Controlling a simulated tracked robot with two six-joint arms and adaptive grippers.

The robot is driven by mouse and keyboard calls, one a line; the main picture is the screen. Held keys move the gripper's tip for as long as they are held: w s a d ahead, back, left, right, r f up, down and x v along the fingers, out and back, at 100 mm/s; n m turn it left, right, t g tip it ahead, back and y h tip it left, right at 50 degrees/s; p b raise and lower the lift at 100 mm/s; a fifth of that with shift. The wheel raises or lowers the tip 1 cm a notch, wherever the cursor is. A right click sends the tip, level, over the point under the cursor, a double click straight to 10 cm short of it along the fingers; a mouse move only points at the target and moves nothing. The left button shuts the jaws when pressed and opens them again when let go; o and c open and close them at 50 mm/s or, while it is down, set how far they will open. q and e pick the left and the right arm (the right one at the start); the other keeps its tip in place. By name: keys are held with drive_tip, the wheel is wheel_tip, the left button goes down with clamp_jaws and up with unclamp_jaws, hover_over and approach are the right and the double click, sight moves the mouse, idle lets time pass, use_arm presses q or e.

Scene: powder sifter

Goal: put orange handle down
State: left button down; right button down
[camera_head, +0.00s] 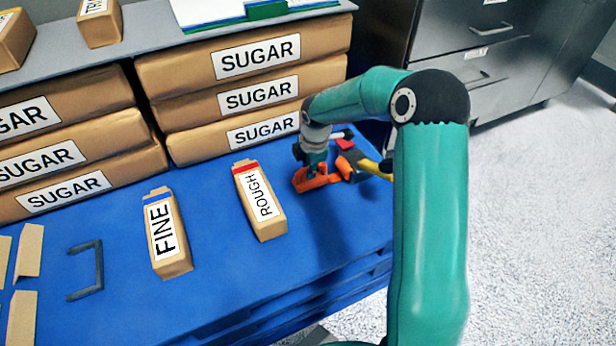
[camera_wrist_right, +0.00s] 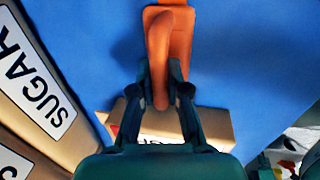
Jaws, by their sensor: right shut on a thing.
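My right gripper (camera_head: 313,162) reaches down at the right end of the blue table (camera_head: 226,266). It is shut on the orange handle (camera_head: 318,181), whose orange end shows low at the table top. In the right wrist view the gripper's fingers (camera_wrist_right: 160,72) close on both sides of the curved grip of the orange handle (camera_wrist_right: 160,40), and its flat orange plate lies over blue. I cannot tell whether the plate touches the table. My left gripper is not in view.
A tool with a yellow grip (camera_head: 370,165) and a red part lies just right of the handle. A dark bracket (camera_head: 99,265) lies further left. SUGAR bags (camera_head: 240,62) are stacked behind.

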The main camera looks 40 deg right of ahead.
sight(313, 185)
wheel_tip(313, 185, down, 2)
drive_tip(key=shift+r, duration=0.1)
drive_tip(key=c, duration=1.2)
unclamp_jaws()
drive_tip(key=shift+o, duration=0.2)
wheel_tip(313, 185, up, 12)
drive_tip(key=s+p, duration=0.2)
drive_tip(key=p, duration=0.1)
drive_tip(key=shift+a+p, duration=0.35)
drive_tip(key=shift+s, duration=0.1)
